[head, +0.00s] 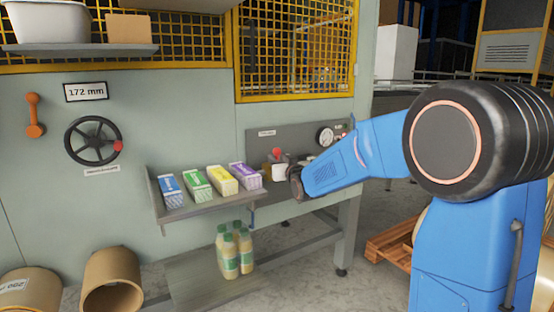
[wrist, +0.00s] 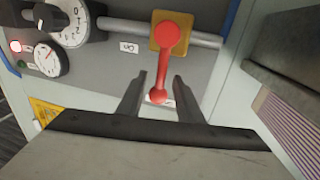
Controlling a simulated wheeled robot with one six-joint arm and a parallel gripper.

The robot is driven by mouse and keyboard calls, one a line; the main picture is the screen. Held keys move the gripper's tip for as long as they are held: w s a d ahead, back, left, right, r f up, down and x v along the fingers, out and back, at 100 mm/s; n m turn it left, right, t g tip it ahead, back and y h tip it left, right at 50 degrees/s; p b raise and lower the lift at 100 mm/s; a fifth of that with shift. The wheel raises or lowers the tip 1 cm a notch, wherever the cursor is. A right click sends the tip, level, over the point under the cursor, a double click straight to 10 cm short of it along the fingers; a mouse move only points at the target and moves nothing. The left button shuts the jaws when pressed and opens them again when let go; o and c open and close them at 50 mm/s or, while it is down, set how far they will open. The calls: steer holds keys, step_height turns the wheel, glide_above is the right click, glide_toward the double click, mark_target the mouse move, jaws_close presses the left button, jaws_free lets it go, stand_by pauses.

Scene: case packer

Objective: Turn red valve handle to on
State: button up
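The red valve handle (wrist: 163,72) shows in the wrist view. Its round hub sits on a brass-coloured square body on a grey pipe, and its lever points down the picture to a knobbed end. My gripper (wrist: 160,76) is open, with one dark finger on each side of the lever's knobbed end and a visible gap on both sides. I cannot tell how deep the fingers reach around it. A small white label (wrist: 129,47) is left of the lever; another is partly hidden behind the knob. In the head view the red handle (head: 277,152) shows small, just beyond my wrist.
Gauges (wrist: 47,60) and a black knob are on the panel's left in the wrist view. A shelf (head: 212,206) with several coloured cartons (head: 222,180) stands close left of my wrist in the head view. A black handwheel (head: 93,141) is farther left.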

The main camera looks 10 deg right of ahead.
steer(key=shift+w+a, duration=0.1)
steer(key=shift+w, duration=0.75)
jaws_close()
